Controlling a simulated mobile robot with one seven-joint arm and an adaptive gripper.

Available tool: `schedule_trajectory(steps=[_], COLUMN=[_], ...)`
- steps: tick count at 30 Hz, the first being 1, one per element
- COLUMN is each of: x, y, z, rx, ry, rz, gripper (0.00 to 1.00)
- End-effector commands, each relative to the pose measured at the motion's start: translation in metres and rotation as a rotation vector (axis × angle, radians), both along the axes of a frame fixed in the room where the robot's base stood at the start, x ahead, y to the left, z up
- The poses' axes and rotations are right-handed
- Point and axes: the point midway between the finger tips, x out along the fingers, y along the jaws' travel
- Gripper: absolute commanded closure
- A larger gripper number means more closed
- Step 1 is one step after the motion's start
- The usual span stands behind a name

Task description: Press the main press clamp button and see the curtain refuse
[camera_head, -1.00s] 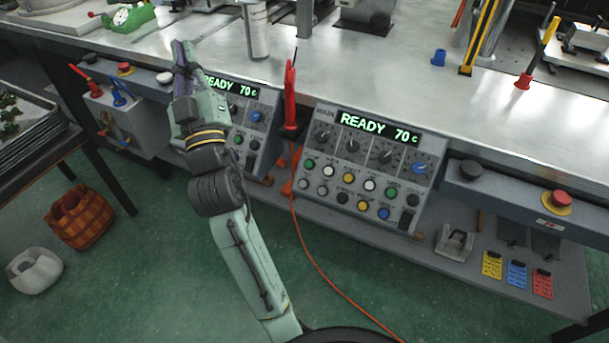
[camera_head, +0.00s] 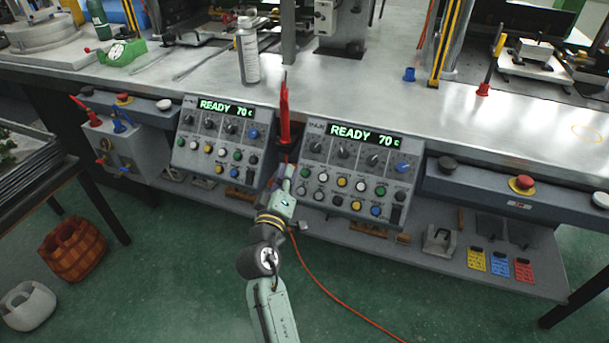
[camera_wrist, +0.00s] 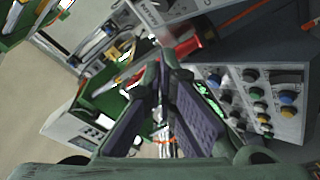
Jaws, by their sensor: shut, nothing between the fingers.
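The main press panel (camera_head: 355,172), labelled MAIN, stands right of centre in the head view with a green READY 70 c display (camera_head: 365,135). Below its dials are two rows of coloured buttons (camera_head: 340,190); I cannot read which one is the clamp button. My gripper (camera_head: 284,172) is shut and empty, at the left edge of this panel, in front of the gap between the two panels. I cannot tell whether it touches anything. In the wrist view my fingers (camera_wrist: 162,75) fill the middle, with a panel's buttons (camera_wrist: 265,95) to their right. A yellow-black post (camera_head: 443,45) stands behind the main panel.
A similar panel (camera_head: 222,145) stands to the left, also showing READY 70 c. A red tool (camera_head: 284,115) stands upright between the panels, and an orange cable (camera_head: 320,278) runs to the floor. A red button (camera_head: 523,183) is on the right front rail. Green floor is open in front.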

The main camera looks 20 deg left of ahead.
Motion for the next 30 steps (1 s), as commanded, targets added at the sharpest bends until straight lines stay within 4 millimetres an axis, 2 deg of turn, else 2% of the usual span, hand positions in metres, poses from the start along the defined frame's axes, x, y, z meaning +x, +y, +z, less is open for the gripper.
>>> schedule_trajectory(steps=[11,24,30], x=[0.007,0.052,0.064], y=[0.000,-0.001,-0.002], z=[-0.007,-0.046,-0.055], rx=[0.002,0.003,0.003], ry=[-0.001,-0.002,-0.001], rz=[0.002,0.002,0.003], gripper=[1.00,1.00,1.00])
